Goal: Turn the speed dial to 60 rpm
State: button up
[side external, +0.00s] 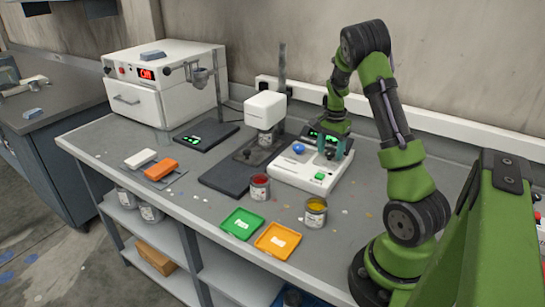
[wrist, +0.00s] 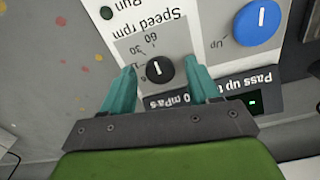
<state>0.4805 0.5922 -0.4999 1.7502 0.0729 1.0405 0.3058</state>
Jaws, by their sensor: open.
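The black speed dial (wrist: 160,72) sits on a grey scale panel under the upside-down label "Speed rpm". Its white pointer line runs nearly straight up the wrist picture; the exact number it marks is unclear. The scale shows 60 and 30, with other marks partly hidden. My gripper (wrist: 160,80) is open, its two teal fingers on either side of the dial with a visible gap at each side. In the side view my gripper (side external: 332,149) is low over the white machine (side external: 289,176), and the dial is largely hidden there.
A blue knob (wrist: 257,21) is close beside the dial, and a green button (side external: 320,177) is at the machine's front. A lit display (side external: 322,137) is behind. Paint cans (side external: 260,188) (side external: 315,213) stand nearby. Green (side external: 241,224) and orange (side external: 277,241) trays lie in front.

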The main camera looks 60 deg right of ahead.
aim_at(331, 152)
jog(key=shift+r, duration=0.1)
notch_tip(331, 152, up, 17)
dwell(0.5)
jog(key=shift+f, duration=0.2)
jog(key=w+a+n+t, duration=0.3)
jog(key=a+n, duration=0.5)
jog(key=a, duration=0.9)
jog(key=s+a+r+n+t+y, duration=0.1)
jog(key=s+a+n+t, duration=0.1)
jog(key=a, duration=0.7)
jog(key=s+a+r+n+t+y, duration=0.1)
jog(key=s+a+n, duration=0.4)
jog(key=a, duration=0.5)
jog(key=shift+s+a+n+t, duration=0.15)
jog(key=shift+s+n+t, duration=0.2)
jog(key=shift+t, duration=0.25)
